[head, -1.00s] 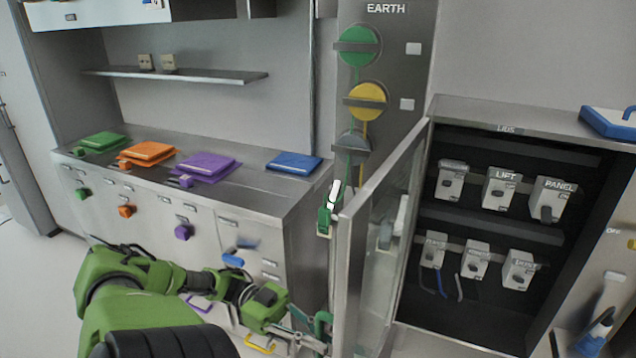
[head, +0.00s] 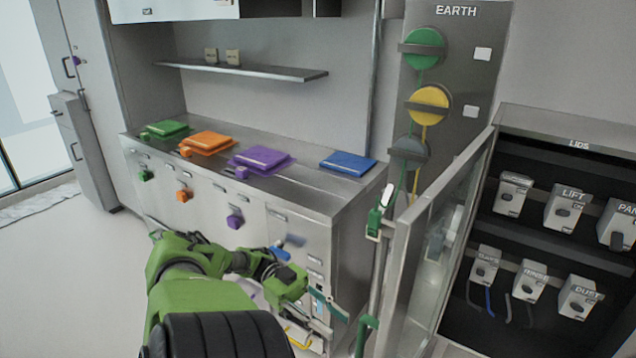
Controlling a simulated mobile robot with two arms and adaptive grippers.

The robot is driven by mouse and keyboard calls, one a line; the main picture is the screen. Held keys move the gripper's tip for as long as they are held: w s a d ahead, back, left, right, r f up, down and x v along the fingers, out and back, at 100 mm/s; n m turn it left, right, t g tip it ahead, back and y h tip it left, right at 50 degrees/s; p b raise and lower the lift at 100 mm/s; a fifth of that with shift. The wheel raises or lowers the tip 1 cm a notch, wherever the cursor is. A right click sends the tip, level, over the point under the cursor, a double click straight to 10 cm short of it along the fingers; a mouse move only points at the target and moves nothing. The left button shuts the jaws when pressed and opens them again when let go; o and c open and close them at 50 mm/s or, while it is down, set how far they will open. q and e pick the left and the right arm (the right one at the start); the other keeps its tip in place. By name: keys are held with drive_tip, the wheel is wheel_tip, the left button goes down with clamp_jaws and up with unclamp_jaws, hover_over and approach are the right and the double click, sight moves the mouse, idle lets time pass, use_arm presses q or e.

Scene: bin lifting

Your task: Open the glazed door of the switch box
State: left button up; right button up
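The switch box (head: 546,147) stands at the right, with several labelled grey switches inside on two rows. Its glazed door (head: 444,235) is swung wide open towards me, hinged on the box's left side. My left gripper (head: 342,318) is at the bottom centre, by the lower part of the door's free edge. Its fingers are spread, with one near a green handle piece (head: 367,323) at the door edge. I cannot tell whether they touch. My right gripper is out of view.
A counter (head: 310,195) with green, orange, purple and blue lids (head: 348,163) stands at the left. Behind the door is a grey panel marked EARTH (head: 456,40) with round green, yellow and grey knobs. Open floor (head: 70,270) lies at the left.

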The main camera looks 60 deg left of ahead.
use_arm(q)
drive_tip(key=shift+v, duration=2.05)
